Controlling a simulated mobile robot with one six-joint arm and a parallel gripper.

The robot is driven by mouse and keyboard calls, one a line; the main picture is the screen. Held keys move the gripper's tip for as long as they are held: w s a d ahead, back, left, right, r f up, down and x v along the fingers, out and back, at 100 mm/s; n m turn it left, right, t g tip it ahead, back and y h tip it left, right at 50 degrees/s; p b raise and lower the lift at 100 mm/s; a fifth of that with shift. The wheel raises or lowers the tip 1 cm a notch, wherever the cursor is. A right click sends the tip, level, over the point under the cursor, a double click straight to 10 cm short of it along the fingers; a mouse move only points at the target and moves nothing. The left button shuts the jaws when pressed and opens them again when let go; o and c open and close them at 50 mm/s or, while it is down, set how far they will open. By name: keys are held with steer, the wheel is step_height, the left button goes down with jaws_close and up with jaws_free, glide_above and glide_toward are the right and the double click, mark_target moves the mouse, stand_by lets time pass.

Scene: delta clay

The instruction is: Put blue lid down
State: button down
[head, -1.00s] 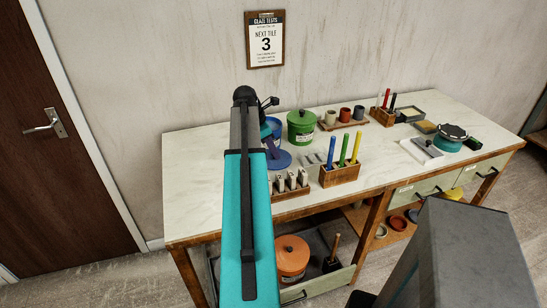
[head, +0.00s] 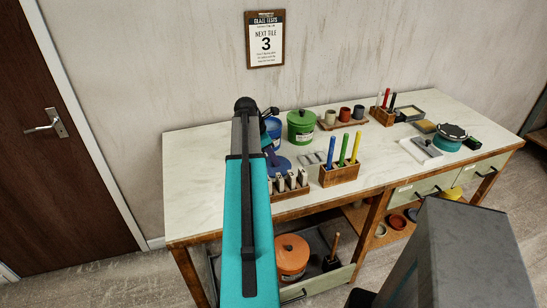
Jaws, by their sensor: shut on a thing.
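The blue lid (head: 282,164) is a flat dark-blue disc just right of my arm, low at the worktop in front of the blue pot. My gripper (head: 270,153) is shut on it from above, mostly hidden behind my teal arm. The arm also covers the lid's left part. I cannot tell whether the lid touches the worktop. The blue pot (head: 274,127) stands behind the lid, partly hidden by my wrist.
A green lidded pot (head: 301,127) stands right of the blue pot. A wooden block with colored tools (head: 340,176) and a rack of grey stamps (head: 290,184) are in front. The worktop (head: 200,160) is bare left of my arm.

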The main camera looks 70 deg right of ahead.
steer(key=shift+f, duration=0.1)
steer(key=c, duration=1.6)
jaws_free()
steer(key=shift+o, duration=0.2)
steer(key=b+v, duration=0.1)
steer(key=v, duration=1.1)
steer(key=shift+b, duration=0.4)
steer(key=shift+r, duration=0.2)
